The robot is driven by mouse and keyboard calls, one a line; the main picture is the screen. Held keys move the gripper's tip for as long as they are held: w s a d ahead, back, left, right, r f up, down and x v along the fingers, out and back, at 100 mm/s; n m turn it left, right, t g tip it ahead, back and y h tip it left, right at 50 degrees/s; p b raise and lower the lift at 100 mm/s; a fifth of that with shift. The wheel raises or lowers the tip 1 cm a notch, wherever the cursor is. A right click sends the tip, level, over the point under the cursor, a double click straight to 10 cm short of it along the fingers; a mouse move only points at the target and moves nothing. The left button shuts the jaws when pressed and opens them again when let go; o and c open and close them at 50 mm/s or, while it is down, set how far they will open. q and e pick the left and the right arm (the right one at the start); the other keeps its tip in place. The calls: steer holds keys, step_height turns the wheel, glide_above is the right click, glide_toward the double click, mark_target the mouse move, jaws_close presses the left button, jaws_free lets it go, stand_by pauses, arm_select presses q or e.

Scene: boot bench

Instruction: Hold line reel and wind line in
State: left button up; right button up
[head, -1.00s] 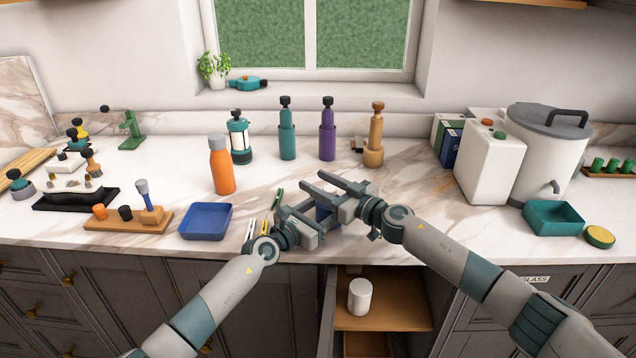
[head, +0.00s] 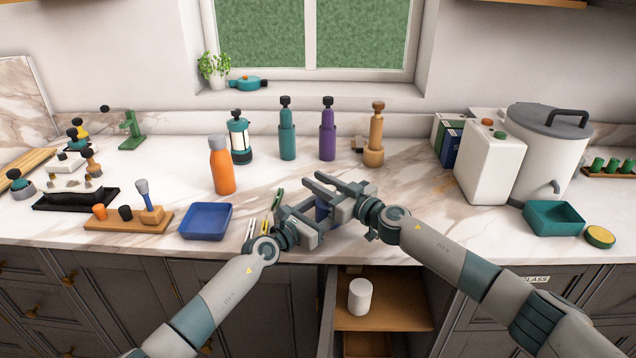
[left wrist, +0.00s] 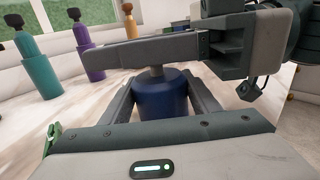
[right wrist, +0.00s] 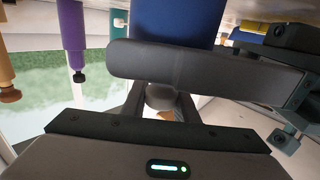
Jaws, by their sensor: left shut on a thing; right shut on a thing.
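The line reel shows as a dark blue drum (head: 322,212), mostly hidden behind my grippers above the front of the counter. In the left wrist view the blue drum (left wrist: 165,98) sits between the fingers of my left gripper (head: 309,222), which is shut on it. A short grey stem with a knob (left wrist: 156,72) rises from its top. My right gripper (head: 318,182) is shut on this small grey knob; the knob (right wrist: 160,97) shows between its fingers in the right wrist view, close to the blue drum (right wrist: 178,20). The line itself cannot be made out.
A blue tray (head: 206,221) and an orange bottle (head: 221,168) stand to the left. Teal (head: 287,132) and purple (head: 327,132) bottles stand behind. A white box (head: 490,165) and a teal tray (head: 553,217) are at right. An open cabinet holding a white cup (head: 360,296) lies below.

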steer(key=shift+w+r+t, duration=0.1)
steer(key=shift+r+t, duration=0.05)
steer(key=shift+t, duration=0.15)
steer(key=shift+w+d+m+t+h, duration=0.2)
steer(key=shift+d+m+t+h, duration=0.2)
steer(key=shift+m+t+h, duration=0.75)
steer(key=shift+w+d+m+t+h, duration=0.15)
steer(key=shift+d+m+t+h, duration=0.3)
steer(key=shift+m+h, duration=1.3)
steer(key=shift+w+d+m+t+h, duration=0.25)
steer(key=shift+m+t+h, duration=0.6)
steer(key=shift+h, duration=1.25)
steer(key=shift+d, duration=0.1)
steer(key=o, duration=1.1)
steer(key=shift+s, duration=0.1)
steer(key=shift+s, duration=0.1)
